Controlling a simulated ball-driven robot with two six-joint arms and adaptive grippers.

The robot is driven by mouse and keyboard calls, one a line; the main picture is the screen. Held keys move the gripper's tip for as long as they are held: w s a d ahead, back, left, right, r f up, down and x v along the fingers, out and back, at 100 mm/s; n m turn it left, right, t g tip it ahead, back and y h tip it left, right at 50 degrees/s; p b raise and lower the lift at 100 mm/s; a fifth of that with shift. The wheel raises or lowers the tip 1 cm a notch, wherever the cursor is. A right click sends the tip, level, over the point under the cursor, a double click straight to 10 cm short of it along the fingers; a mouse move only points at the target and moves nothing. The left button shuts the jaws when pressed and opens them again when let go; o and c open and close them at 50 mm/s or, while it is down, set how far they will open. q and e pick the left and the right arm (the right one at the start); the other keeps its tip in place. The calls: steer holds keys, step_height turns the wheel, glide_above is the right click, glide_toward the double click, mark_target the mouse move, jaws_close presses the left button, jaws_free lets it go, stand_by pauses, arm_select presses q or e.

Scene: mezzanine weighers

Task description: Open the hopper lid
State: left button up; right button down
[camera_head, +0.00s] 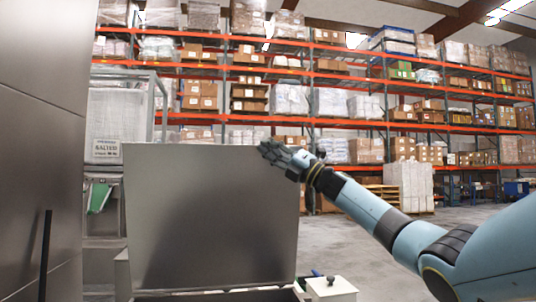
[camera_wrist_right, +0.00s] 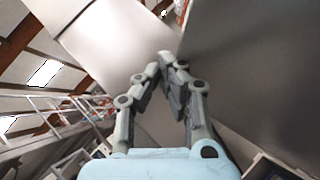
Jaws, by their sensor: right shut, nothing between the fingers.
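The hopper lid (camera_head: 205,225) is a broad, flat grey metal panel, standing up and facing me in the middle of the head view. My right gripper (camera_head: 264,148) is at its upper right corner, with the fingers over the top edge area. In the right wrist view the right gripper (camera_wrist_right: 166,62) has its fingertips together with nothing between them. Smooth grey panel surfaces lie close around the fingers there; I cannot tell whether the fingers touch the lid. My left gripper is not in view.
A tall grey metal wall (camera_head: 40,130) fills the left edge of the head view. A white box (camera_head: 332,290) with a dark knob stands low, right of the lid. Racks with cartons (camera_head: 300,98) stand far behind. Open floor (camera_head: 380,232) lies to the right.

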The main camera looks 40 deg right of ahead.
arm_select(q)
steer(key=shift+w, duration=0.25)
arm_select(e)
steer(key=shift+w+d+r, duration=0.2)
steer(key=shift+w+d, duration=0.1)
steer(key=shift+w, duration=0.2)
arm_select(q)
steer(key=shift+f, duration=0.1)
arm_select(e)
steer(key=shift+s, duration=0.1)
